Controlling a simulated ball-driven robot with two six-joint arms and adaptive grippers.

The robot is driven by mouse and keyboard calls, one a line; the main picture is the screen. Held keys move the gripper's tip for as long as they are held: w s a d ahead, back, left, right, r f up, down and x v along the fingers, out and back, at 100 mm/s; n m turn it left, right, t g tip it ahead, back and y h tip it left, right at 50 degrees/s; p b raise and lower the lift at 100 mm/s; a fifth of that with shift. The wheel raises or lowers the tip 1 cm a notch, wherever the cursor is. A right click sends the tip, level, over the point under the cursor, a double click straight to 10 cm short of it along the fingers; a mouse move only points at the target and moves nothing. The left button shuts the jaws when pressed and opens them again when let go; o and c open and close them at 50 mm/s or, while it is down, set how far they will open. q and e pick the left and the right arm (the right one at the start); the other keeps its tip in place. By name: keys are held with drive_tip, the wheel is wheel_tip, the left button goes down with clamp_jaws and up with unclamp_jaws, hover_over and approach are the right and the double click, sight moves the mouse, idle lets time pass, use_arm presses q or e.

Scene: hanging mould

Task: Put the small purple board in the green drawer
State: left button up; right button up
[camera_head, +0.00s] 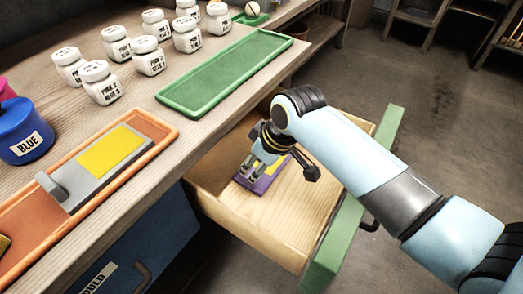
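The small purple board (255,187) lies flat inside the open green drawer (328,246), near its back left; a yellow patch shows on it. My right gripper (279,172) is down in the drawer, over the board, with its fingers spread. One dark fingertip stands out to the right, apart from the board. The gripper and arm hide part of the board. My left gripper is not in view.
The workbench above bears an empty green tray (222,78), an orange tray (150,120) with a grey tool with a yellow patch (113,150), a blue pot (22,131) and several white labelled jars. A blue drawer (150,250) is below. The drawer's front right floor is clear.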

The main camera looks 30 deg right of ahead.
drive_tip(key=v, duration=0.4)
drive_tip(key=shift+s+p, duration=0.1)
drive_tip(key=shift+p, duration=0.25)
